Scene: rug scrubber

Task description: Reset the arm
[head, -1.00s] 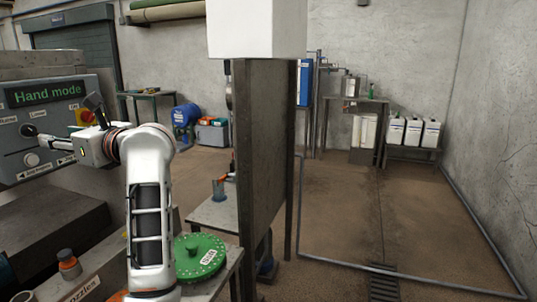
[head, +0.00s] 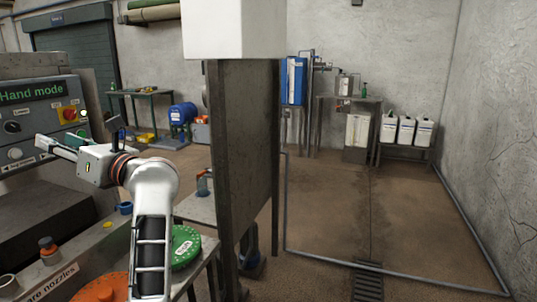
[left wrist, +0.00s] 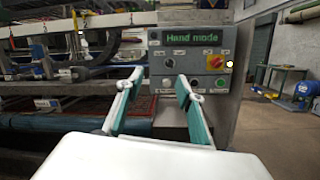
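The arm is my left arm, white with a dark ribbed link (head: 152,245), raised in front of the machine. Its left gripper (head: 46,148) points left in the head view, in front of the lower part of the grey control panel (head: 42,98). In the left wrist view its two teal-padded fingers (left wrist: 160,80) stand apart with nothing between them. Beyond them is the same panel (left wrist: 195,60), with a green "Hand mode" display (left wrist: 192,37), a dark knob, a pale knob and a red-and-yellow stop button (left wrist: 215,62). My right gripper is out of view.
A green round disc (head: 184,247) lies on a small table below the arm. Nozzle parts, one orange-capped (head: 47,246), stand at lower left. A grey partition (head: 240,150) stands right of the arm. The floor farther right is largely open.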

